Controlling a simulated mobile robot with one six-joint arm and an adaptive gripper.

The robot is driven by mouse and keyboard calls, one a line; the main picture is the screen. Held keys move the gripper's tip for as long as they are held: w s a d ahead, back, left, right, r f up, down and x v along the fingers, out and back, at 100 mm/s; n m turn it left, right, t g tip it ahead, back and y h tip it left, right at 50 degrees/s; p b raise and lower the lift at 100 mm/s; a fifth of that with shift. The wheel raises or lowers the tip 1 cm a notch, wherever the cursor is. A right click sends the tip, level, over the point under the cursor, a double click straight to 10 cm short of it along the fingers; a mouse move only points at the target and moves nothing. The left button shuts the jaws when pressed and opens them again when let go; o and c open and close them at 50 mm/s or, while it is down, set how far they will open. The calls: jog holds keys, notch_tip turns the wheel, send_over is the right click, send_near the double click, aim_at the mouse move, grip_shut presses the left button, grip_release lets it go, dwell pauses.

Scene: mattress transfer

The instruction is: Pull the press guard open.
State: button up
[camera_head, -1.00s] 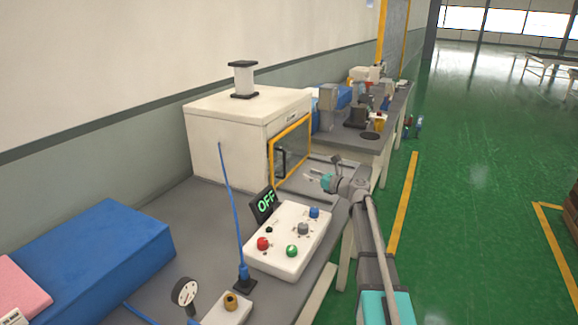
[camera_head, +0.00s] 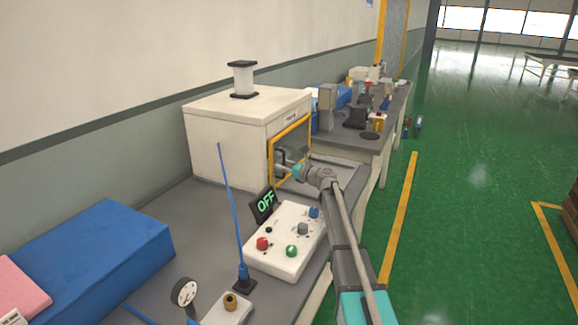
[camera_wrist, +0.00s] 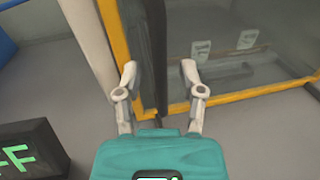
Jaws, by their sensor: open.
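The press guard (camera_head: 294,131) is a clear panel in a yellow frame on the front of the white press housing (camera_head: 228,118). It looks shut. Its yellow frame fills the upper part of the wrist view (camera_wrist: 250,94). A dark upright handle (camera_wrist: 154,50) stands on the guard near its left frame post. My gripper (camera_wrist: 159,72) is open, with one finger on each side of the handle as seen in the wrist view. Contact cannot be told. In the head view my gripper (camera_head: 288,165) is at the guard's lower part and hides some of it.
A white control box (camera_head: 290,238) with coloured buttons and a display reading OFF (camera_head: 264,205) stand just in front of the press. A thin blue rod (camera_head: 230,210) rises beside them. A blue block (camera_head: 95,255) lies at left. The green floor at right is open.

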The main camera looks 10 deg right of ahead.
jog(key=shift+a, duration=0.1)
grip_shut()
dwell(0.3)
